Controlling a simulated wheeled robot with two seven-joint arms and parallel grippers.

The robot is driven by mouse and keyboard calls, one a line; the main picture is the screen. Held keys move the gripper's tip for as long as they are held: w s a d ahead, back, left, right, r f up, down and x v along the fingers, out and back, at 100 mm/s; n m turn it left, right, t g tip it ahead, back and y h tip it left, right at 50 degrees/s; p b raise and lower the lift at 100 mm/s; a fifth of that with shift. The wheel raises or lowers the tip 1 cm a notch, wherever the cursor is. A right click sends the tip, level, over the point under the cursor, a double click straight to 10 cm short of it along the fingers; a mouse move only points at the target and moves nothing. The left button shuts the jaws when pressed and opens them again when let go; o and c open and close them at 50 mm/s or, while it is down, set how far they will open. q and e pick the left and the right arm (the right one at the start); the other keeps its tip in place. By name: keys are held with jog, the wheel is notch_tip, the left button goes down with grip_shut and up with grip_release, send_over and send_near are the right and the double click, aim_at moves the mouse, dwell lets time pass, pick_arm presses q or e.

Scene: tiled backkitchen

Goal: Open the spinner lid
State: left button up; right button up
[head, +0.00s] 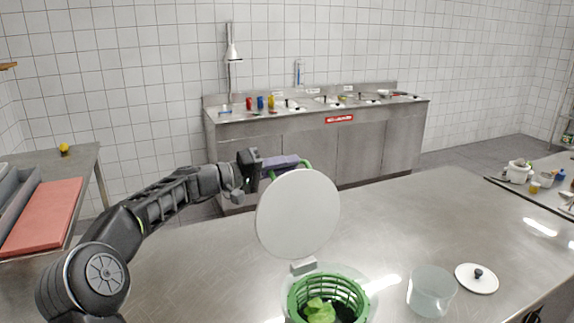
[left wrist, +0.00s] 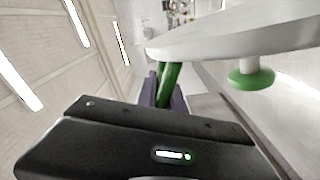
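The spinner stands on the steel counter in front of me. Its round white lid (head: 298,213) is tilted up nearly upright on a hinge at the rim. The green basket (head: 340,285) below is uncovered, with green leaves (head: 320,310) in it. My left gripper (head: 283,163) is behind the raised lid. In the left wrist view its purple fingers lie on both sides of a green handle (left wrist: 168,84) on the lid (left wrist: 240,38) and look shut on it. A green knob (left wrist: 251,78) also sticks out from the lid. My right gripper is out of view.
A clear glass bowl (head: 431,291) and a white lid with a dark knob (head: 477,278) stand right of the spinner. A red board (head: 40,215) lies on the left table. A sink unit (head: 310,150) stands at the back wall. The counter's middle right is clear.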

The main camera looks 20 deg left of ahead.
pick_arm(q)
grip_shut()
dwell(0.7)
dwell(0.3)
jog(key=shift+f+b, duration=0.15)
jog(key=shift+b, duration=0.4)
jog(key=s+d+r+m+b, duration=0.2)
jog(key=s+d+b, duration=0.3)
jog(key=b, duration=0.6)
jog(key=shift+d+m, duration=0.6)
jog(key=shift+m, duration=0.3)
